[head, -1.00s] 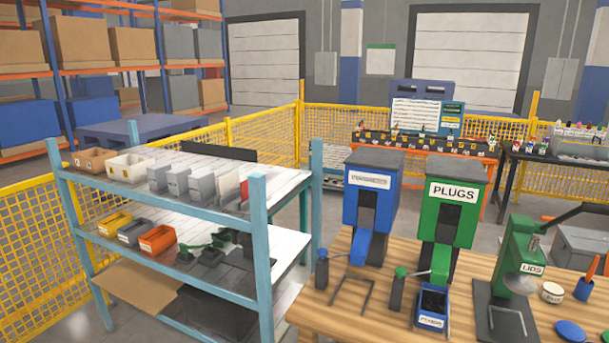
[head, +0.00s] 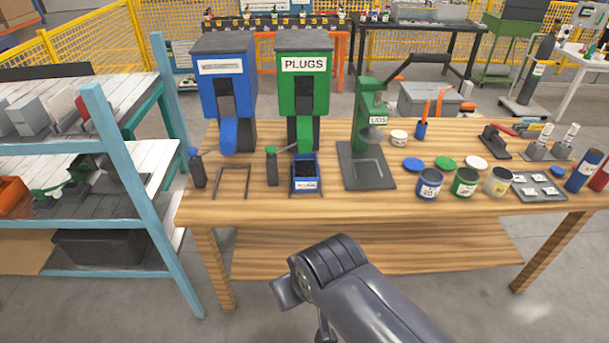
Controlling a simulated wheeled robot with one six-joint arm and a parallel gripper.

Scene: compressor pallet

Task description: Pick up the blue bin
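The small blue bin (head: 305,184) sits upright on the wooden workbench, under the spout of the green PLUGS dispenser (head: 303,87). It has a white label on its front and dark contents or a dark inside. A blue dispenser (head: 223,85) stands to its left, with an empty wire stand (head: 233,182) in front. My arm shows at the bottom centre, in front of the bench and apart from the bin.
The wooden workbench (head: 400,212) also holds a green LIDS press (head: 367,140), several labelled cans, loose lids and tools to the right. A blue-framed shelf rack (head: 125,165) stands close on the left. The bench front around the bin is mostly clear.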

